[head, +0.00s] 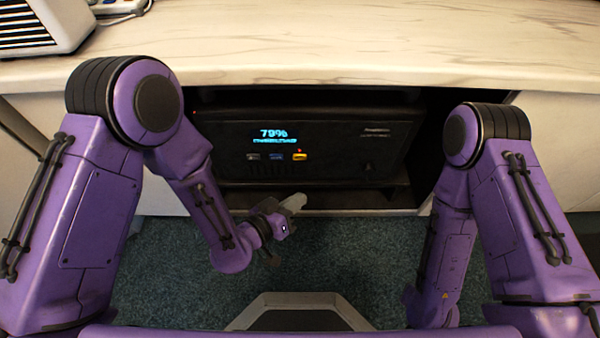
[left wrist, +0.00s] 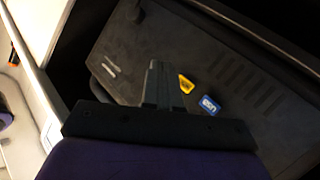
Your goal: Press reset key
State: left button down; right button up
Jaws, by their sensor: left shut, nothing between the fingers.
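A black device (head: 340,140) sits in an open bay under the counter, with a lit blue display (head: 275,134) reading 79%. Below the display are a grey key (head: 253,157), a blue key (head: 277,156) and a yellow key (head: 300,156); their labels are too small to read. My left gripper (head: 292,203) is shut and empty, below and in front of the keys. In the left wrist view its fingertips (left wrist: 155,68) appear beside the yellow key (left wrist: 186,84), with the blue key (left wrist: 208,105) further right. Contact is not visible. My right gripper is out of view.
A marble-patterned counter (head: 350,45) overhangs the bay. A lower shelf edge (head: 340,212) runs beneath the device. A white vented appliance (head: 40,25) stands on the counter at the back left. Teal carpet (head: 370,250) covers the floor.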

aim_at(300, 156)
pick_arm(q)
jog(key=shift+r, duration=0.15)
jog(key=shift+w, duration=0.1)
jog(key=w, duration=0.8)
jog(key=shift+w, duration=0.3)
jog(key=shift+w, duration=0.1)
dwell(1.7)
jog(key=shift+w, duration=0.35)
